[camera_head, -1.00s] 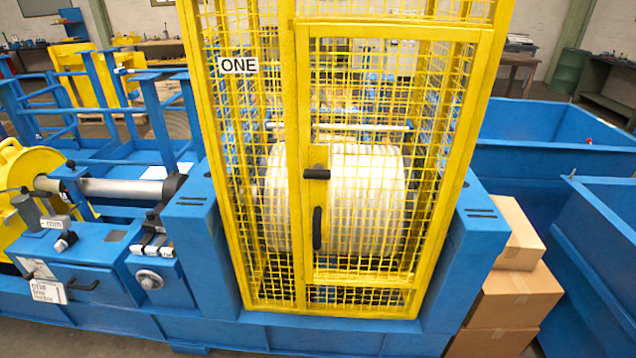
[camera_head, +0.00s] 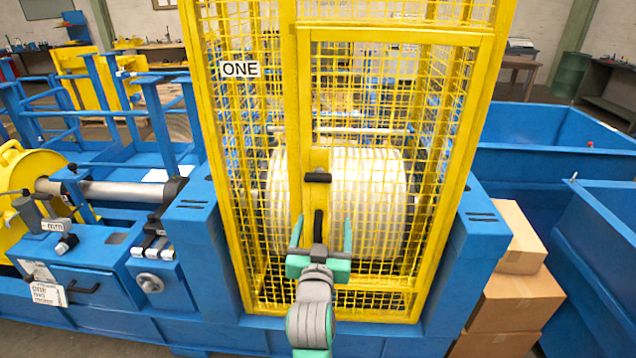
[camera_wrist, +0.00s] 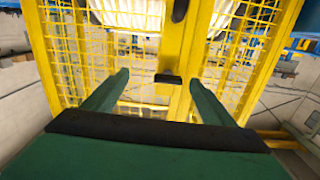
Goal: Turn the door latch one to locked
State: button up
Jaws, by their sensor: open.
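The door latch is a short black bar (camera_head: 318,177) on a yellow plate of the cage door marked ONE, and it lies level. In the wrist view the black bar (camera_wrist: 168,79) shows between my two fingertips, with a gap around it. A black upright door pull (camera_head: 318,222) sits under the latch in the head view, partly behind my gripper. My gripper (camera_head: 322,222) is open and empty in front of the door, its fingertips lower in the picture than the latch. The green fingers also show in the wrist view (camera_wrist: 158,80).
The yellow mesh cage door (camera_head: 400,35) appears closed, with a large pale drum (camera_head: 370,195) behind it. The ONE sign (camera_head: 240,69) hangs at upper left. Blue machine frame (camera_head: 480,235) flanks the cage. Cardboard boxes (camera_head: 515,300) and blue bins (camera_head: 560,150) stand at right.

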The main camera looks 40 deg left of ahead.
send_near(318, 180)
jog(key=s+d, duration=0.1)
jog(key=shift+n+y, duration=0.4)
jog(key=x, duration=1)
jog(key=shift+w+a+f, duration=0.15)
jog(key=shift+w+a, duration=0.1)
jog(key=shift+w, duration=0.05)
jog(key=c, duration=1.1)
